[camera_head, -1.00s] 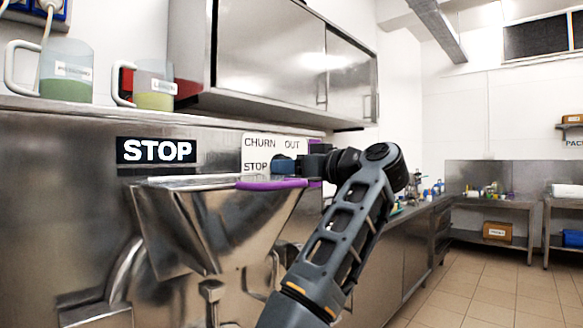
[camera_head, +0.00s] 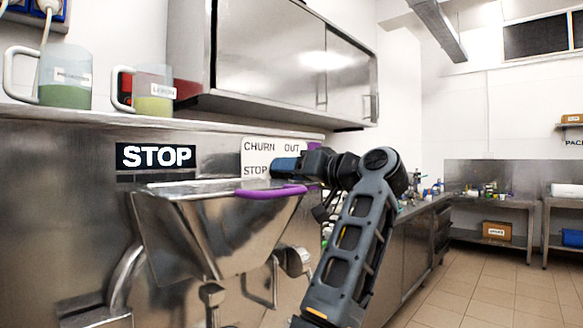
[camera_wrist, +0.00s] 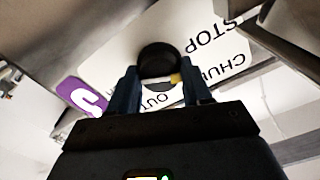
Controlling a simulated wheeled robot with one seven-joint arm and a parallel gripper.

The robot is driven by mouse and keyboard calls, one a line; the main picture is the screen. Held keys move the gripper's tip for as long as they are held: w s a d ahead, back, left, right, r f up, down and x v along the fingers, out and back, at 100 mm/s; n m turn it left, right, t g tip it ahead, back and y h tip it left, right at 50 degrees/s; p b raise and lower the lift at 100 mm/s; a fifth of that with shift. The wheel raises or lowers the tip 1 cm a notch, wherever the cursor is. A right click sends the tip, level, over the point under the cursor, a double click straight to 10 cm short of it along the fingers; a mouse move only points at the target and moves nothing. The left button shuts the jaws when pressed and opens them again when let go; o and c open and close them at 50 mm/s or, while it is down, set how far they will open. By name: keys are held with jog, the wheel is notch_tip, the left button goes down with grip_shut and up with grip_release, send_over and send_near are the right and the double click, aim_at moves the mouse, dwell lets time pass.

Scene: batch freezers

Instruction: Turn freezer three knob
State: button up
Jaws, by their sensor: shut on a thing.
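The plate reads STOP, CHURN and OUT. My gripper (camera_wrist: 160,78) has a blue finger on each side of the knob and is shut on it. In the head view my gripper (camera_head: 287,166) reaches the plate from the right and hides the knob. A STOP display (camera_head: 156,156) is lit on the freezer front. A purple tag with a white figure (camera_wrist: 82,96), likely a 3, is beside the plate.
The freezer's steel hopper (camera_head: 225,230) with a purple-edged lid (camera_head: 270,191) is just below my gripper. Two jugs of green liquid (camera_head: 65,75) (camera_head: 153,92) stand on the ledge above. A steel wall cabinet (camera_head: 270,60) hangs overhead.

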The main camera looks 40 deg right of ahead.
jog(key=m+p, duration=0.2)
jog(key=m, duration=0.3)
jog(key=shift+r+m+p, duration=0.1)
jog(key=shift+m+p, duration=0.2)
dwell(0.4)
jog(key=o, duration=0.9)
jog(key=shift+a, duration=0.1)
jog(key=shift+o, duration=0.8)
jog(key=shift+w, duration=0.15)
jog(key=s+b, duration=0.1)
jog(key=s, duration=0.7)
jog(key=shift+d, duration=0.2)
